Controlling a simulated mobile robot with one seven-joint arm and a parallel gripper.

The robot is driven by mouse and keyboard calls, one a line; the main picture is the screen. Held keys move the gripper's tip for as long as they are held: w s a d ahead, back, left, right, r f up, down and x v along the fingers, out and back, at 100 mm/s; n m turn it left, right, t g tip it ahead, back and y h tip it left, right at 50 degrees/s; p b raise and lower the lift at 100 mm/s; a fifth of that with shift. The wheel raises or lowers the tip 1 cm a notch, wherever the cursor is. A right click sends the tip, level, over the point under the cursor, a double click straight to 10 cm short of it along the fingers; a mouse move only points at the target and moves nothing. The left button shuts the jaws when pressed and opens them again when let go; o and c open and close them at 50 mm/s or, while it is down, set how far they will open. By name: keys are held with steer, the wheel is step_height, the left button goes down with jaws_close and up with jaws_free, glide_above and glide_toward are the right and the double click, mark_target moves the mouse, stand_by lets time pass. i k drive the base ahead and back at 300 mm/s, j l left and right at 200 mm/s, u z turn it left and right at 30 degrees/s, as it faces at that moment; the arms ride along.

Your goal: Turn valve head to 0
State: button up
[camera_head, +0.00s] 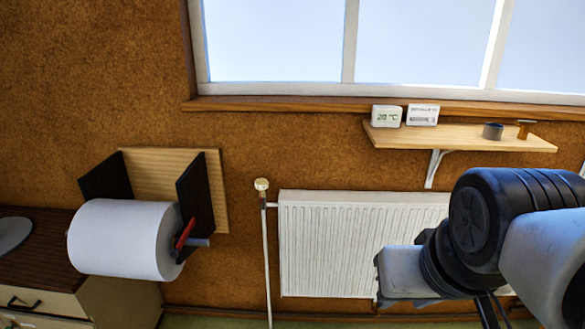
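The valve head (262,185) is a small cream knob at the top left corner of the white radiator (335,245). It sits on top of a thin white vertical pipe (266,265). Its markings are too small to read, so its setting cannot be told. My arm enters from the right, in front of the radiator's right part, well apart from the valve head. My gripper's fingers are not visible; the lower end of the arm runs out of the bottom of the picture.
A paper roll (125,238) on a wooden wall holder (150,165) juts out left of the valve head. A wooden shelf (460,137) with small devices hangs above the radiator. A cabinet (115,300) stands lower left. The wall around the valve head is clear.

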mark_target(261, 184)
steer(key=i+j+z, duration=0.15)
steer(key=i+j, duration=0.3)
steer(key=i+j+z, duration=0.1)
steer(key=i+j, duration=0.35)
steer(key=i+j+z, duration=0.15)
steer(key=i+j, duration=0.3)
steer(key=j, duration=0.15)
steer(key=i+j+z, duration=0.15)
steer(key=i+j, duration=0.25)
steer(key=j, duration=0.15)
